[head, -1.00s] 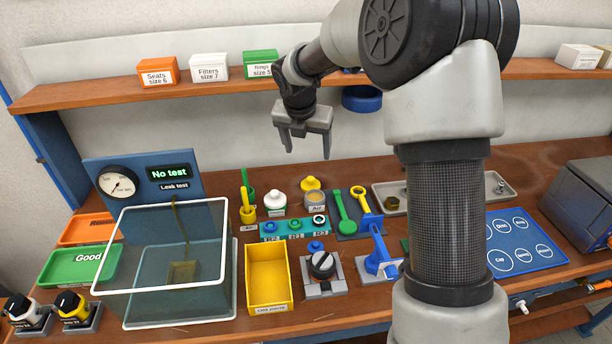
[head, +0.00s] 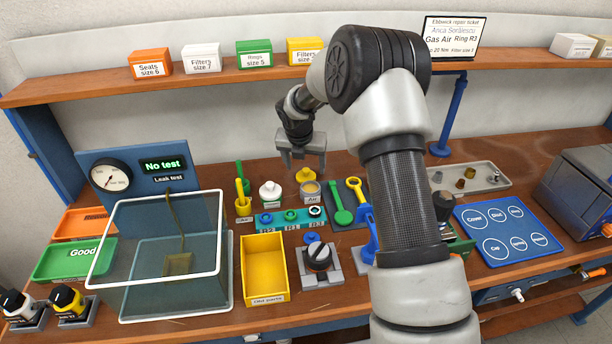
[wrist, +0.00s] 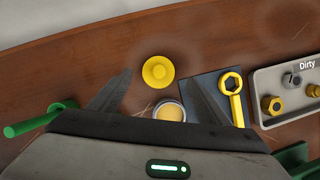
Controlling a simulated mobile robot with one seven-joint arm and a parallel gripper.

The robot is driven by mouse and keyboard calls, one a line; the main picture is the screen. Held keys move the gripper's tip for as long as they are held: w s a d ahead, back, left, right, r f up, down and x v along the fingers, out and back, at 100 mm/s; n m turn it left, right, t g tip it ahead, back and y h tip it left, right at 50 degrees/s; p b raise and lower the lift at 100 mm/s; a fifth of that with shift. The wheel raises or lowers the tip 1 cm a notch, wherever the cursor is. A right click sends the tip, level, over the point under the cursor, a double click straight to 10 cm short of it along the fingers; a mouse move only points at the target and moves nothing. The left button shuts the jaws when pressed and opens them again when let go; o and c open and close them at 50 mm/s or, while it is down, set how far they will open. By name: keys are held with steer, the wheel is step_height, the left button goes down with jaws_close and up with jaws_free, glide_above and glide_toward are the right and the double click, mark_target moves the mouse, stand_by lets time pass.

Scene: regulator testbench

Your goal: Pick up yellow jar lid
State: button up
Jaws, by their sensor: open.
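The yellow jar lid (head: 306,174), a round disc with a raised centre knob, lies on the wooden bench just behind the open jar labelled Air (head: 312,191). It also shows whole in the wrist view (wrist: 158,71), with the open jar (wrist: 169,112) and its pale yellow contents beside it. My gripper (head: 301,164) is open and empty above the lid. In the wrist view, the lid appears between the spread fingertips of my gripper (wrist: 161,76), with space on both sides. I cannot tell the exact height from these views.
A white-lidded jar (head: 270,193) stands left of the Air jar. A dark mat with a green tool and a yellow ring wrench (head: 356,190) lies to the right. Green and yellow tools (head: 243,196) stand upright farther left. The bench behind the lid is clear.

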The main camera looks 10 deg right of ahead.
mark_target(306, 171)
steer(key=x, duration=0.4)
steer(key=shift+w+a, duration=0.1)
steer(key=shift+a, duration=0.05)
steer(key=c, duration=1)
